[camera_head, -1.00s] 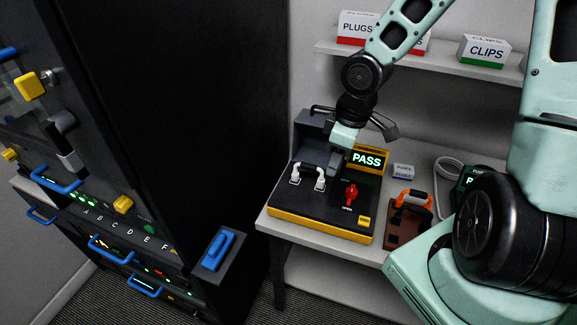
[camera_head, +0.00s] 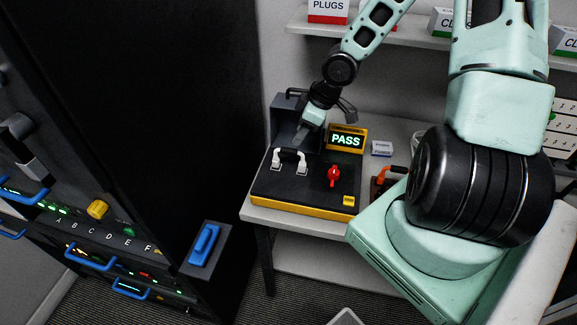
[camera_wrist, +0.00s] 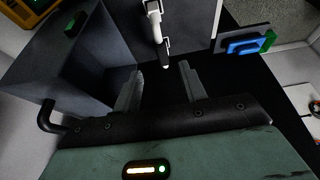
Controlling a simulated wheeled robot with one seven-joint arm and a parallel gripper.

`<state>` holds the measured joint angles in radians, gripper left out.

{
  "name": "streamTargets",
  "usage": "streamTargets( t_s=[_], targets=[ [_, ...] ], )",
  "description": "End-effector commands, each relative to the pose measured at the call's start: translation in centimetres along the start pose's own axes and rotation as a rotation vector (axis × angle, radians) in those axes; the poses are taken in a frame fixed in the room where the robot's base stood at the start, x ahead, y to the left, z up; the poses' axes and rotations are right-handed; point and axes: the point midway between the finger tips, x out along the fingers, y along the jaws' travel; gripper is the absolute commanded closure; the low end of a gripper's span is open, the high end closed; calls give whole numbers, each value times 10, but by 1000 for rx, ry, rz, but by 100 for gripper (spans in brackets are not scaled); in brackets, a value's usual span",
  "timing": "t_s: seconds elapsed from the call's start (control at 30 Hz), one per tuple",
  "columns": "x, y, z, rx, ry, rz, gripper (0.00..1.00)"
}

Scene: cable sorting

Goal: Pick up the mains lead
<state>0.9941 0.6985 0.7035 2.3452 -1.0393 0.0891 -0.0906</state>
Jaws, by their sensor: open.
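My gripper (camera_head: 303,136) is just above and behind the arch in the head view. Its two fingers are spread and empty in the wrist view (camera_wrist: 160,76). The contact between fingers and arch is not visible.
A yellow-framed display (camera_head: 346,138) reads PASS beside a red knob (camera_head: 334,176). The tester's grey raised box (camera_wrist: 75,60) stands close to my gripper. A dark cabinet with blue handles (camera_head: 89,258) is at left. A shelf (camera_head: 420,33) with labelled boxes is above.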

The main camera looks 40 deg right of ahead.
Motion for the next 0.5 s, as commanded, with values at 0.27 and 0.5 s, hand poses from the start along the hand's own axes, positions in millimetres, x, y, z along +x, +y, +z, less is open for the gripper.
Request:
streamTargets(
  t_s=[0.27,0.5],
  targets=[
    [43,0,0,-1,0,-1,58],
    [55,-1,0,0,-1,0,58]
  ],
)
